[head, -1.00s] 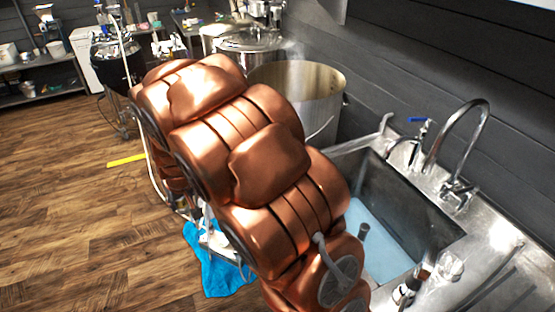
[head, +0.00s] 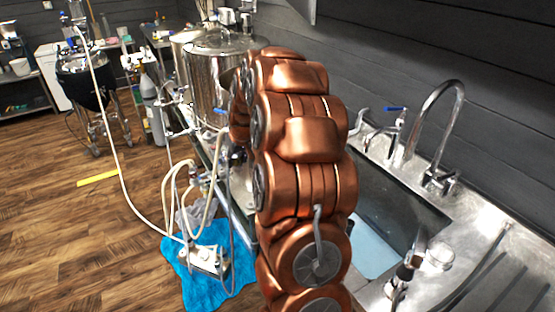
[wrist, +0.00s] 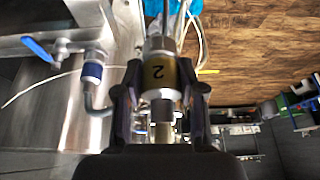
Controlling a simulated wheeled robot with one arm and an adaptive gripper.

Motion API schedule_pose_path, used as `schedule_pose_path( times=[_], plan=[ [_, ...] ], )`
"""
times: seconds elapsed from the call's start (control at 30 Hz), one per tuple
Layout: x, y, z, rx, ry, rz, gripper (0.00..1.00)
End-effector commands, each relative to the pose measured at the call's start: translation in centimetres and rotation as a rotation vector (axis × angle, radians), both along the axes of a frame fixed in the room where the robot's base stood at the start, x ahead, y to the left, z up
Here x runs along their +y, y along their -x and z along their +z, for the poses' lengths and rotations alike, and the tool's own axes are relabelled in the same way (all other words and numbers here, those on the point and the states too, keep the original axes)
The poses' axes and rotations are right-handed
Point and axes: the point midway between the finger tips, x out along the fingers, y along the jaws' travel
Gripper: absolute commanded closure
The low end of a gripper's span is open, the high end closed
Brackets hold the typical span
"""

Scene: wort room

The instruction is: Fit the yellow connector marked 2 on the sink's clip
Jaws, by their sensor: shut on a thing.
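The yellow connector marked 2 (wrist: 162,76) is a dull yellow collar with a black "2", seen close up in the wrist view. My gripper (wrist: 161,100) is shut on it, with one dark finger on each side. A pale metal part shows on the connector's far end. In the head view my copper arm hides the gripper and the connector. The steel sink (head: 458,232) is at the right, partly behind my arm. I cannot make out its clip for certain. A dark and white fitting (head: 404,272) stands at the sink's near edge.
A tap with a curved spout (head: 436,105) and a blue-handled valve (head: 396,125) stand behind the sink. Steel kettles (head: 212,75) are at the back. A blue-handled valve (wrist: 38,48) is left of my gripper.

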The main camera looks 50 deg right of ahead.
Motion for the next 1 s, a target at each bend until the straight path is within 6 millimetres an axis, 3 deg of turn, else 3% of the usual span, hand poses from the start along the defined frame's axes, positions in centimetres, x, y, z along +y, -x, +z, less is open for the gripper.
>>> schedule_pose_path(
  times=[0.03, 0.2, 0.4, 0.77, 1.0],
  plan=[
    [-1.9, 0.8, -0.5, -0.002, -0.002, -0.025, 1.00],
    [-7.0, 3.3, -1.0, -0.005, -0.003, -0.087, 1.00],
    [-10.6, 5.7, -1.3, -0.003, -0.005, -0.133, 1.00],
    [-11.7, 6.5, -1.8, -0.003, -0.005, -0.150, 1.00],
    [-11.7, 6.5, -3.4, -0.004, -0.004, -0.150, 1.00]
  ],
)
